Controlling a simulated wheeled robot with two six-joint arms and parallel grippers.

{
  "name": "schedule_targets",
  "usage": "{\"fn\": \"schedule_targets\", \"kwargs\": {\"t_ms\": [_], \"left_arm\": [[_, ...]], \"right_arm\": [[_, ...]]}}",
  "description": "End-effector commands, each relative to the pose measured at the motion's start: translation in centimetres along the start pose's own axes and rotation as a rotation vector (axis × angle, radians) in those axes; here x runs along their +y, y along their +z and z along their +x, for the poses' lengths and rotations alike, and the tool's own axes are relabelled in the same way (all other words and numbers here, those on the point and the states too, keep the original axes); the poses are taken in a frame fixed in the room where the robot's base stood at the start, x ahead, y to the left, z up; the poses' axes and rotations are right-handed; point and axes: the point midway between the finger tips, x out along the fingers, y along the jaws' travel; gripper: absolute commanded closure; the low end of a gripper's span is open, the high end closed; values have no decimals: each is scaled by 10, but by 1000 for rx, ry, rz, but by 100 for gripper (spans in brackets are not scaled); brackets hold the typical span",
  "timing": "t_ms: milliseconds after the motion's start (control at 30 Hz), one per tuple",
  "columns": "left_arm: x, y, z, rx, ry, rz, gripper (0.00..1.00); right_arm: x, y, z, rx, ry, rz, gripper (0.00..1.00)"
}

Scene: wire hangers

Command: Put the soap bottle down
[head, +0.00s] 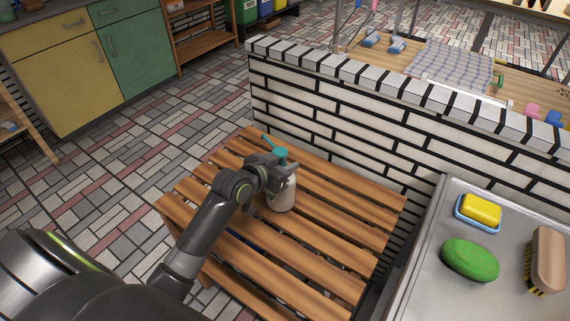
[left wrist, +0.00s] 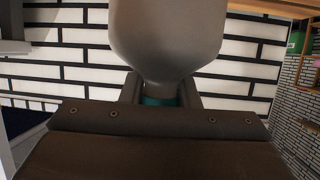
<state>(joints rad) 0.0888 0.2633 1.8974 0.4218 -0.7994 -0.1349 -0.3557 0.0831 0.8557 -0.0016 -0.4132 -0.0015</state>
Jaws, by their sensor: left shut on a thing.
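The soap bottle (head: 283,197) has a pale grey body and a teal pump top. In the head view it is upright over the slatted wooden table (head: 330,232). I cannot tell whether its base touches the slats or hangs just above them. My left gripper (head: 279,173) is shut on the bottle's neck, just below the pump. In the left wrist view the bottle's body (left wrist: 168,38) fills the top middle, with the teal neck part between the two fingers (left wrist: 160,94). My right gripper is not in view.
A low white brick wall (head: 330,115) runs behind the table. To the right, a metal counter (head: 425,290) holds a yellow sponge (head: 481,208) in a blue dish, a green soap (head: 470,260) and a brush (head: 547,260). The slats around the bottle are clear.

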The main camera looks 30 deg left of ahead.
Motion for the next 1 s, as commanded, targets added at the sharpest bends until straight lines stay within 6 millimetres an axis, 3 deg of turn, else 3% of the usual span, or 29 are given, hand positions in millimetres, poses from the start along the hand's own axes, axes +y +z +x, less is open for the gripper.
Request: {"fn": "schedule_targets", "kwargs": {"t_ms": [133, 167, 333, 700, 867, 1000], "left_arm": [[0, 2, 1, 2, 0, 0, 100], [0, 3, 1, -1, 0, 0, 70], [0, 2, 1, -1, 0, 0, 50], [0, -1, -4, 0, -1, 1, 50], [-1, -1, -26, -1, -1, 2, 50], [-1, -1, -55, -1, -1, 4, 50]], "right_arm": [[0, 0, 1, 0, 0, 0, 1], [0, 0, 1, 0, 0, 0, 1], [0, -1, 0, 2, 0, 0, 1], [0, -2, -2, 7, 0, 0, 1], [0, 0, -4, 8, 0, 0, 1], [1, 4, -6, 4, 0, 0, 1]]}}
